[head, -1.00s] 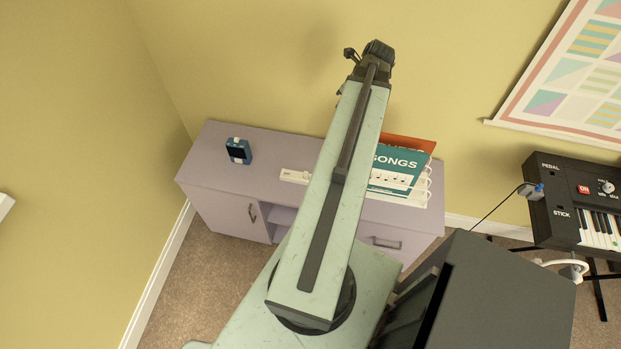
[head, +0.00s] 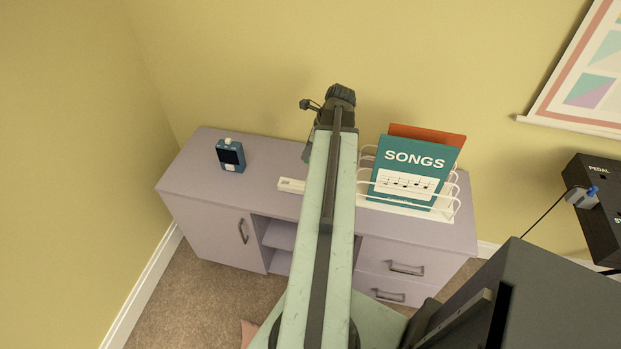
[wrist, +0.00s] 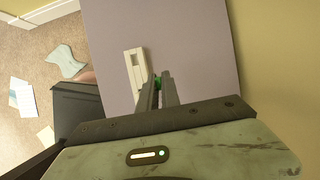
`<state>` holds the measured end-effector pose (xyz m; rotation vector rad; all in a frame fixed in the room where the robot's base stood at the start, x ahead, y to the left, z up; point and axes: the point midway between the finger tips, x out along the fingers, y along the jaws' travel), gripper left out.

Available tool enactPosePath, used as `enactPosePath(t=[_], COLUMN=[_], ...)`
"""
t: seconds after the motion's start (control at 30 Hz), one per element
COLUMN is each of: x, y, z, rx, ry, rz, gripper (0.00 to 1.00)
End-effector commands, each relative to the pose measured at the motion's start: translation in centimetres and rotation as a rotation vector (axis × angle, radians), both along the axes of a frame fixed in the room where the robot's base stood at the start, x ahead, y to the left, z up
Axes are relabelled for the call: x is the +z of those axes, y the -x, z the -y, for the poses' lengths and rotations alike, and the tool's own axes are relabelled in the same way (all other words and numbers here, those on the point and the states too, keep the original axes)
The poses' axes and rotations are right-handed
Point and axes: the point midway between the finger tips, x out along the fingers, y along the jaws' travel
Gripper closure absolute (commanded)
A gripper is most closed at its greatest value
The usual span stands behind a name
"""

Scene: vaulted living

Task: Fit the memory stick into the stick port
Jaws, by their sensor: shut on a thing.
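In the wrist view my gripper (wrist: 160,90) is shut on a small green piece (wrist: 157,80), which looks like the memory stick. Only a bit of it shows between the fingertips. The fingers are over the lilac sideboard top, just right of a white slotted holder (wrist: 133,70). Height above the top is hard to tell. In the head view my arm hides the fingers and the stick.
The lilac sideboard (head: 200,180) carries a blue device (head: 230,155), the white holder (head: 291,185) and a white wire rack (head: 457,200) with a green SONGS book (head: 408,175). A grey plug (head: 582,198) with a cable is at the keyboard. A dark box (head: 545,300) stands lower right.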

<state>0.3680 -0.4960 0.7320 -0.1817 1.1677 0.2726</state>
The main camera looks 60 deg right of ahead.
Motion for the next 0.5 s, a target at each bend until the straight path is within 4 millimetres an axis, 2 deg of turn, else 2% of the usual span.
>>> enactPosePath(t=[0.03,0.1,0.2,0.33,0.5], x=[-2.3,-3.8,-4.6,-4.4,-7.2], y=[0.0,0.0,0.0,0.0,0.0], z=[0.0,0.0,0.0,0.0,0.0], rx=[0.000,0.000,-0.001,0.000,0.000], ry=[0.000,0.000,0.000,0.000,0.000], rz=[0.000,0.000,0.000,0.000,0.000], gripper=[1.00,1.00,1.00,1.00,1.00])
